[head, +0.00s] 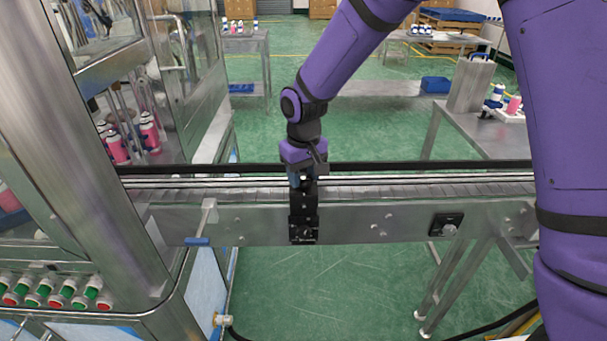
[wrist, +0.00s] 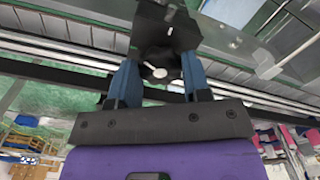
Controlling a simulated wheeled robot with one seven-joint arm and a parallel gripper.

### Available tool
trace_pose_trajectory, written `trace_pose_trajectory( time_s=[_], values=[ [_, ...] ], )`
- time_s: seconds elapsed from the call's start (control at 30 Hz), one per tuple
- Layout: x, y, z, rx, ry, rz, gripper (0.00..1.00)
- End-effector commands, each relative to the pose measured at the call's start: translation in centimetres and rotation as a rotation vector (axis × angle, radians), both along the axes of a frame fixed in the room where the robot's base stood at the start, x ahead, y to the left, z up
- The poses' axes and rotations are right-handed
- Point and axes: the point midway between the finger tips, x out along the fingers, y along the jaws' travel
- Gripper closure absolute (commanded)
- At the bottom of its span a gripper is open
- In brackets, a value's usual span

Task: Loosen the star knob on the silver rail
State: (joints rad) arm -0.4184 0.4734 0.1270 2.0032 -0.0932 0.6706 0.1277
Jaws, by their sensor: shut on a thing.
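The silver rail (head: 420,180) runs along the conveyor in the head view and shows as bright bars in the wrist view (wrist: 55,48). A black bracket (head: 304,212) hangs on the conveyor's front side below my gripper (head: 302,180). In the wrist view the bracket (wrist: 165,28) is beyond the fingertips. The dark star knob (wrist: 158,72), with a pale round centre, sits between the two blue fingers of my gripper (wrist: 157,80). My gripper is shut on the knob. The fingers hide part of its edge, and the knob is hidden in the head view.
A steel machine with a glass door (head: 120,100) stands at the left, with pink cans inside and a row of buttons below. A small black box with a knob (head: 446,225) is on the conveyor's side at the right. A blue-handled lever (head: 198,241) is left of the bracket.

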Motion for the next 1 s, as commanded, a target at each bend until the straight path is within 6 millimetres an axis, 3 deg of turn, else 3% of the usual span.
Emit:
trace_pose_trajectory(
  time_s=[0.5, 1.0],
  values=[
    [0.11, -0.06, 0.06, 0.001, -0.002, 0.376, 0.8],
    [0.11, -0.03, 0.07, 0.0, -0.002, 0.472, 0.8]
  ],
)
